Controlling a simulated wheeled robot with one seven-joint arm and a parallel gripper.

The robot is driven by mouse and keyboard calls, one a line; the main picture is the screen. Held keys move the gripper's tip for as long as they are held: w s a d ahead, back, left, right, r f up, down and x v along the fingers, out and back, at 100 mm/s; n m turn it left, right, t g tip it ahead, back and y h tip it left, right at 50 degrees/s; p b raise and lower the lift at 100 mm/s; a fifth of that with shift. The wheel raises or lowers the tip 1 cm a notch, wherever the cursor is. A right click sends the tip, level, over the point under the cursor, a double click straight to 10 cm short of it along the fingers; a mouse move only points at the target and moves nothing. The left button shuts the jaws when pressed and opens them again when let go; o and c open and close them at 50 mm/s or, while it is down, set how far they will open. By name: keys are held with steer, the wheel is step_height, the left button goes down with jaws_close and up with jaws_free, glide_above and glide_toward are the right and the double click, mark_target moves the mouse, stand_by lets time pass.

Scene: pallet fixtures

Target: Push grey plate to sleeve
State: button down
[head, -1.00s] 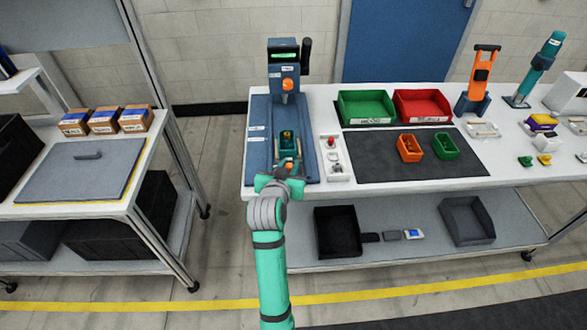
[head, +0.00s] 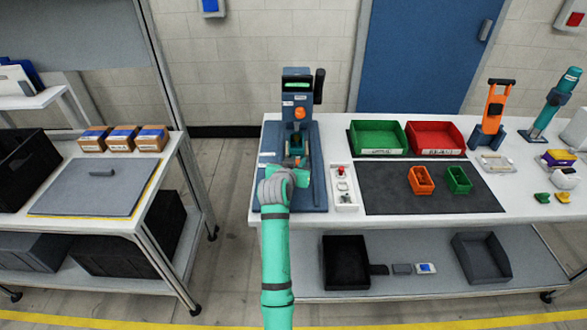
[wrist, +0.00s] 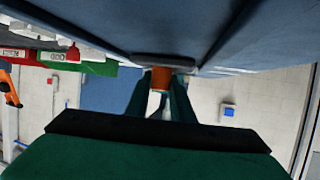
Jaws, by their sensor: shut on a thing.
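A blue press (head: 298,90) stands at the left end of the white bench, on a blue base (head: 275,190). On the base, below the press column, sits a dark carriage with a green nest (head: 295,146). An orange grip (head: 298,161) shows at its near side. My gripper (head: 294,170) is at this grip. In the wrist view the two fingers are shut on the orange grip (wrist: 160,78), under a grey plate edge (wrist: 163,60). The rest of the plate is hidden. I cannot make out the sleeve for sure.
A small white switch box (head: 343,187) stands close right of the base. Beyond it are a dark mat (head: 430,200) with small orange and green bins, and larger green (head: 378,137) and red (head: 436,138) bins. A grey lid (head: 85,195) lies on the left cart.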

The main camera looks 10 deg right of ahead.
steer(key=shift+w, duration=0.1)
steer(key=c, duration=1.5)
jaws_free()
steer(key=shift+c, duration=0.2)
steer(key=v, duration=1.1)
steer(key=shift+d+f, duration=0.1)
